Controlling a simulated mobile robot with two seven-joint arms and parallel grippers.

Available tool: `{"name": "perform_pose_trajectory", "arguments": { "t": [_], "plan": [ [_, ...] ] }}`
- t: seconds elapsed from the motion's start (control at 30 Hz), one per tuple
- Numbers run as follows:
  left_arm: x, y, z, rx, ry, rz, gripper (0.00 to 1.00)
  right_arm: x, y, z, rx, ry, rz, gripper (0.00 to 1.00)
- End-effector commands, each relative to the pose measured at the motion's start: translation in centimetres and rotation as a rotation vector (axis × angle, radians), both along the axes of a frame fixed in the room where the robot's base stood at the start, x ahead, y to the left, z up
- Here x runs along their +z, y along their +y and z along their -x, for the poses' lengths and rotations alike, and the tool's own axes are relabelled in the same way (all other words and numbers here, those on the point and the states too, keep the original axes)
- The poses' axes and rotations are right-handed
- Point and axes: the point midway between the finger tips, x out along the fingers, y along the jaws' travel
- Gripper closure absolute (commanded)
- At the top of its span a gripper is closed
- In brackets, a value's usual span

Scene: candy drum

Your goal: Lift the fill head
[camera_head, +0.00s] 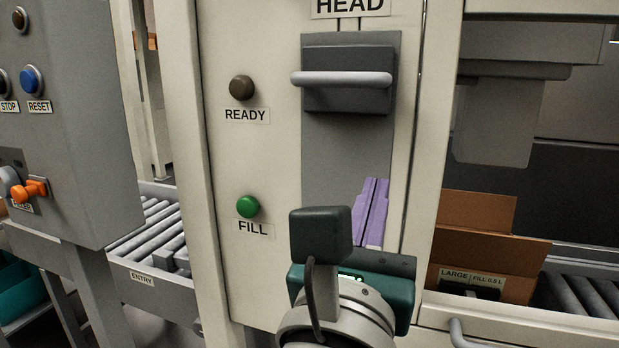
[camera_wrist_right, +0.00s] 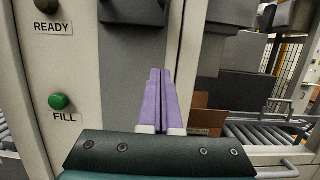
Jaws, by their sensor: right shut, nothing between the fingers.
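The fill head control is a dark grey block with a light grey horizontal bar handle (camera_head: 342,79), under a label reading HEAD (camera_head: 350,6). It sits at the top of a grey vertical track (camera_head: 325,150) on a cream panel. My right gripper (camera_head: 372,182) has purple fingers, shut and empty, pointing up in front of the track below the handle. In the right wrist view the fingers (camera_wrist_right: 160,75) lie together, and the dark block (camera_wrist_right: 132,10) shows at the top edge, apart from the fingertips. My left gripper is not in view.
A dark READY lamp (camera_head: 242,88) and a green FILL button (camera_head: 248,207) are left of the track. A cardboard box (camera_head: 490,245) labelled LARGE stands right, below a grey spout (camera_head: 497,120). A roller conveyor (camera_head: 150,228) and a control box (camera_head: 70,120) are left.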

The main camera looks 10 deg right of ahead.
Motion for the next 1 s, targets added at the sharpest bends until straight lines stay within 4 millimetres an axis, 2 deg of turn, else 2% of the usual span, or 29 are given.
{"name": "perform_pose_trajectory", "arguments": {
  "t": [0.1, 0.3, 0.73, 0.87, 0.97, 1.0],
  "plan": [
    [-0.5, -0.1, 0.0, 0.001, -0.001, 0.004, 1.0, -0.8, 1.2, 1.9, 0.001, 0.003, -0.004, 1.0],
    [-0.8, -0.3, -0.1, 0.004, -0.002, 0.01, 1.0, -1.2, 2.2, 3.6, 0.001, 0.002, -0.001, 1.0],
    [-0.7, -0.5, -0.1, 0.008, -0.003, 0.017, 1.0, -1.2, 2.2, 3.9, -0.003, 0.003, -0.016, 1.0],
    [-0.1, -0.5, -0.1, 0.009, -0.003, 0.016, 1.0, -3.1, -0.6, 4.7, -0.05, 0.028, -0.229, 1.0],
    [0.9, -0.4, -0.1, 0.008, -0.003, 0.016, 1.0, -6.6, -4.5, 6.8, -0.157, 0.037, -0.6, 1.0],
    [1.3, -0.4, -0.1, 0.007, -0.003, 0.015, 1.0, -8.2, -5.9, 8.2, -0.223, 0.027, -0.78, 1.0]
  ]
}}
